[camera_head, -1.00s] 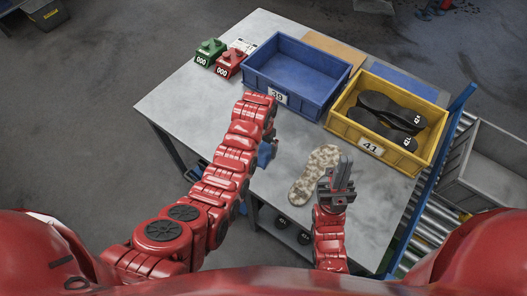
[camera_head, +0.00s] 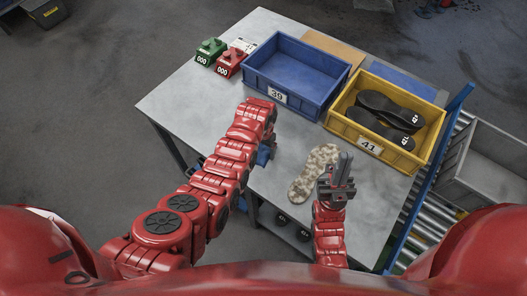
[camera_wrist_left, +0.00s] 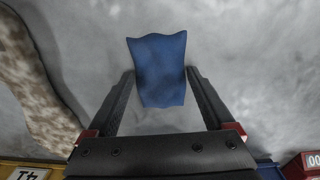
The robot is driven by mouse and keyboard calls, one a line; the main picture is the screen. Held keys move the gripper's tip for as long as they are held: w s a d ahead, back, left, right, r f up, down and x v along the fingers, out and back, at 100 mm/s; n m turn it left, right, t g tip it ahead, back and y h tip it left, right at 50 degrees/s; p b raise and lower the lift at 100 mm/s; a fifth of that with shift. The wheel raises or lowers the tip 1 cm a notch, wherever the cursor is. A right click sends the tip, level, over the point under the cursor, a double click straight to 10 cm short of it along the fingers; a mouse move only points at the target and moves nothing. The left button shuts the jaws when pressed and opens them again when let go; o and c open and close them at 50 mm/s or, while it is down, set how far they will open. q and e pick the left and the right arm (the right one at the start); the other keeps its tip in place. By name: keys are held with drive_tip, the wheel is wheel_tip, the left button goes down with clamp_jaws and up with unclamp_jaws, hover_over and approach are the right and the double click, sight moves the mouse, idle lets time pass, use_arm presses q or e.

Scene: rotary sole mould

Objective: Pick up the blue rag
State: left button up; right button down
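The blue rag (camera_wrist_left: 158,68) lies on the grey table in the left wrist view, with wavy edges. In the head view only a small blue part of it (camera_head: 265,156) shows beside my left arm. My left gripper (camera_wrist_left: 160,74) is open, with one finger on each side of the rag. I cannot tell how far above the table its fingertips are. In the head view its fingers are hidden by the arm. My right gripper (camera_head: 343,164) is empty at the right of the mottled sole, its fingers close together.
A mottled beige sole (camera_head: 313,172) lies between the arms. A blue crate (camera_head: 297,69) stands empty behind. A yellow crate (camera_head: 352,127) holds black soles (camera_head: 388,108). Green (camera_head: 209,52) and red (camera_head: 229,64) numbered blocks stand at the back left. The left part of the table (camera_head: 185,105) is clear.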

sight(263, 151)
use_arm(q)
drive_tip(key=shift+c, duration=1.1)
drive_tip(key=shift+r, duration=0.15)
drive_tip(key=shift+r+b, duration=0.35)
drive_tip(key=shift+b, duration=0.2)
wheel_tip(263, 151, up, 2)
drive_tip(key=shift+b, duration=1)
drive_tip(key=s+d, duration=0.1)
drive_tip(key=s+d+b, duration=0.1)
drive_tip(key=s, duration=0.1)
drive_tip(key=s+d, duration=0.1)
drive_tip(key=s, duration=0.1)
drive_tip(key=shift+d+r, duration=0.15)
drive_tip(key=shift+r, duration=0.15)
drive_tip(key=s+p, duration=0.1)
drive_tip(key=s+d+r+p, duration=0.1)
drive_tip(key=shift+s+d+r+p, duration=0.15)
drive_tip(key=shift+d+r+p, duration=0.1)
drive_tip(key=shift+p, duration=0.05)
drive_tip(key=s+d, duration=0.1)
drive_tip(key=s, duration=0.1)
drive_tip(key=s+d, duration=0.1)
drive_tip(key=s, duration=0.1)
drive_tip(key=s+d+p, duration=0.1)
drive_tip(key=s+d, duration=0.1)
